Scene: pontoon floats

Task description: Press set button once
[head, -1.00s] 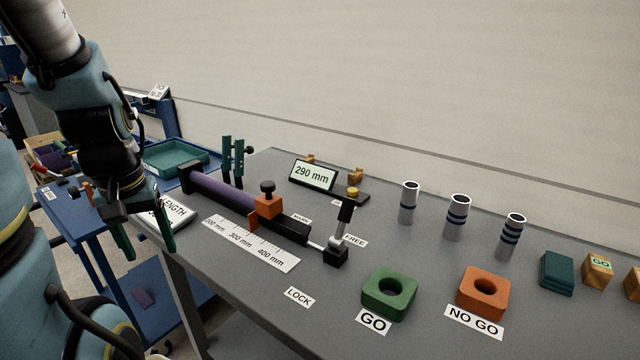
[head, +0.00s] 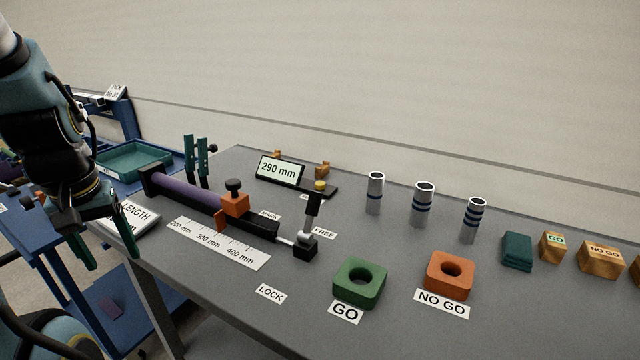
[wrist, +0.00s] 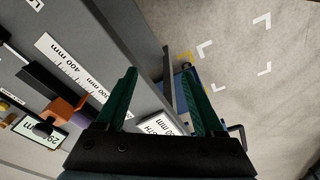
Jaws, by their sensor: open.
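A yellow button (head: 320,185) sits on a black base to the right of the display (head: 280,170), which reads 290 mm; no "set" lettering is legible on it. The display also shows at the lower left of the wrist view (wrist: 38,132). My gripper (head: 112,252) is open and empty, fingers pointing down, off the left front edge of the grey bench, well apart from the button. In the wrist view its two green fingers (wrist: 160,95) are spread, with the bench edge and floor beyond them.
A purple slide gauge with an orange slider (head: 235,204) and a ruler (head: 218,243) lies between my gripper and the button. An upright black-handled lever (head: 312,206) stands in front of the button. Green (head: 359,282) and orange (head: 450,274) ring blocks and several metal tubes stand right.

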